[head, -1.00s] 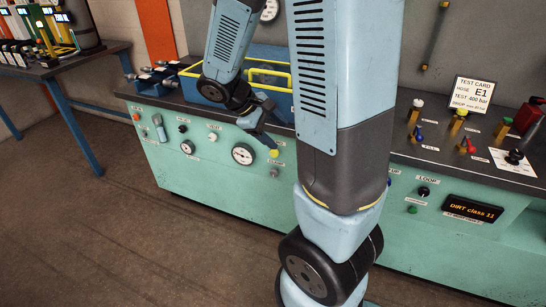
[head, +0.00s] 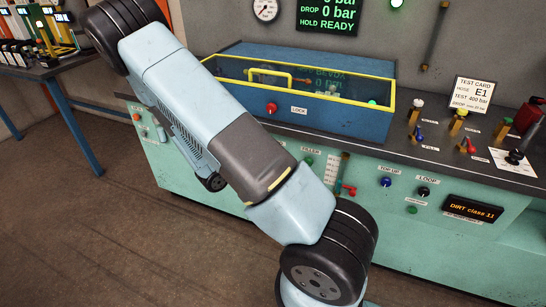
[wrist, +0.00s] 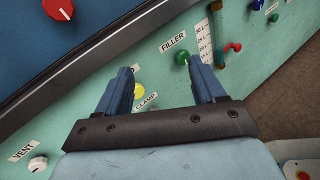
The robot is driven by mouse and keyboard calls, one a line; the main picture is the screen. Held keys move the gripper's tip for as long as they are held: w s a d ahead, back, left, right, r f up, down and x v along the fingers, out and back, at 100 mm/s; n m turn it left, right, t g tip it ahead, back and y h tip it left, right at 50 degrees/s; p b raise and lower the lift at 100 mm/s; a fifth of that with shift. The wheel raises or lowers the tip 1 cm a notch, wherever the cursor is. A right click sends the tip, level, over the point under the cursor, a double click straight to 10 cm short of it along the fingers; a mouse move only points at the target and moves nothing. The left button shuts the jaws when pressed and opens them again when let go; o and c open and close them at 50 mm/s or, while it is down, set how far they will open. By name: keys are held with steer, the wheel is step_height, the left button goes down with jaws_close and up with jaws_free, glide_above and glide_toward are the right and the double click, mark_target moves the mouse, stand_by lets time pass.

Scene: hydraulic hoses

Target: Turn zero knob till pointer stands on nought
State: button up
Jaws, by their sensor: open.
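My gripper (wrist: 160,65) shows in the wrist view with its two blue fingers spread and nothing between them. It faces the green front panel (wrist: 90,125). A yellow knob (wrist: 140,90) by the CLAMP label is partly covered by the left finger; a label above it is mostly hidden. A green knob (wrist: 182,58) under FILLER is close to the right fingertip. I cannot read any knob as the zero knob. A round dial (head: 264,9) with a pointer hangs on the wall in the head view; its reading is too small to tell. My arm hides the panel's gauge.
The blue case (head: 330,120) with yellow-edged lid and red LOCK knob (head: 271,108) stands on the bench above the panel. A white VENT knob (wrist: 38,162) is at lower left in the wrist view. Red-handled valve (wrist: 233,47) and filler tube are at right.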

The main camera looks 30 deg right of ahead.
steer(key=w+a+f+n+t+y, duration=0.1)
steer(key=w+f+n+t+y, duration=0.15)
steer(key=f+n+t, duration=0.75)
steer(key=w+d+f+g, duration=0.1)
steer(key=w+d+f, duration=0.1)
steer(key=w+d, duration=0.7)
steer(key=shift+w+d+f+n+g, duration=0.2)
steer(key=shift+d+n+g, duration=0.2)
steer(key=shift+d, duration=0.35)
steer(key=shift+s+h, duration=0.1)
steer(key=shift+h, duration=0.15)
steer(key=shift+c, duration=0.3)
steer(key=c, duration=1)
steer(key=shift+n, duration=3.6)
